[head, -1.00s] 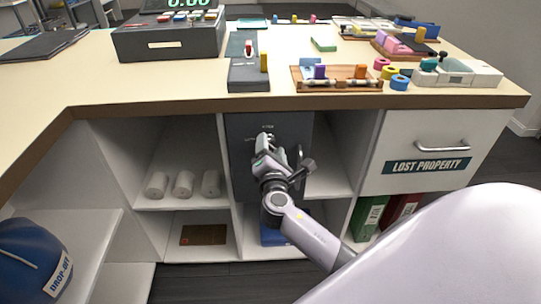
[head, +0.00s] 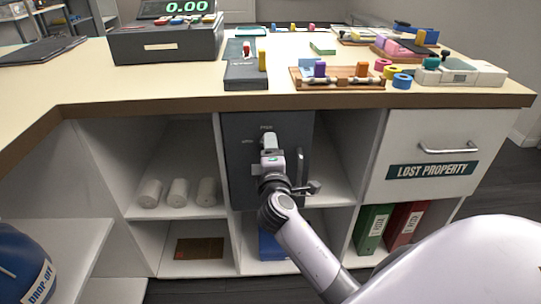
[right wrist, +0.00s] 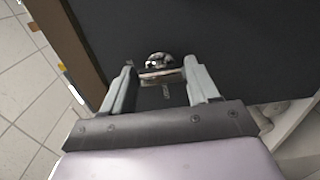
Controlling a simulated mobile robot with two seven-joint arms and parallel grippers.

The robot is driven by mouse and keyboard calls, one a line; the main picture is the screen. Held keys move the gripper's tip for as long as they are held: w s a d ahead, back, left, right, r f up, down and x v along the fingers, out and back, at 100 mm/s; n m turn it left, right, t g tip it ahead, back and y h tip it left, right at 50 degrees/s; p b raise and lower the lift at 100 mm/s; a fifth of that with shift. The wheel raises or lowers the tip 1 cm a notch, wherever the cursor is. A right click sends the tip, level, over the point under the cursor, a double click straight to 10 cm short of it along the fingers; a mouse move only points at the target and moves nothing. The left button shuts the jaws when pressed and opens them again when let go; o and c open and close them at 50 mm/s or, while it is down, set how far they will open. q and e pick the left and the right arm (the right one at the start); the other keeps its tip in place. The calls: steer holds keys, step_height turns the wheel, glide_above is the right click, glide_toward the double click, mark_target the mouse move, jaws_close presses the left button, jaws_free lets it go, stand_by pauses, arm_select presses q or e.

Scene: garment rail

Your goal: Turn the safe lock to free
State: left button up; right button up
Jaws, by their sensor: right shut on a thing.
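The dark grey safe (head: 240,180) sits in the middle upper compartment under the counter, with its door facing me. Small lettering (head: 266,128) is on the door above the lock, and an upright handle (head: 300,165) is at the door's right side. My right gripper (head: 268,142) is at the door front and hides most of the lock in the head view. In the right wrist view the gripper (right wrist: 161,78) is shut on the lock knob (right wrist: 160,66), a small metal piece between the two fingertips. The knob's exact angle is hard to tell. My left gripper is not in view.
White rolls (head: 178,192) lie in the compartment to the left. Green and red binders (head: 374,228) stand at lower right, below the lost property drawer (head: 440,150). The counter edge (head: 330,101) overhangs the safe. A blue drop-off bin (head: 20,265) is at lower left.

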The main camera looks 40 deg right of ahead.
stand_by(0.5)
steer(key=o, duration=1.1)
steer(key=shift+c, duration=0.2)
steer(key=v, duration=0.7)
steer(key=shift+s, duration=0.1)
steer(key=s+a+f+m+g+y, duration=0.2)
steer(key=s+a+f+m+y, duration=0.3)
steer(key=s+f, duration=0.4)
steer(key=s+a+f+m+g+y, duration=0.3)
steer(key=s+a+f+y, duration=0.35)
steer(key=f, duration=0.45)
steer(key=s+r+m+p, duration=0.1)
steer(key=s+r+p, duration=0.2)
steer(key=r+p, duration=0.9)
steer(key=p, duration=0.4)
steer(key=shift+s+d, duration=0.25)
steer(key=shift+d, duration=0.1)
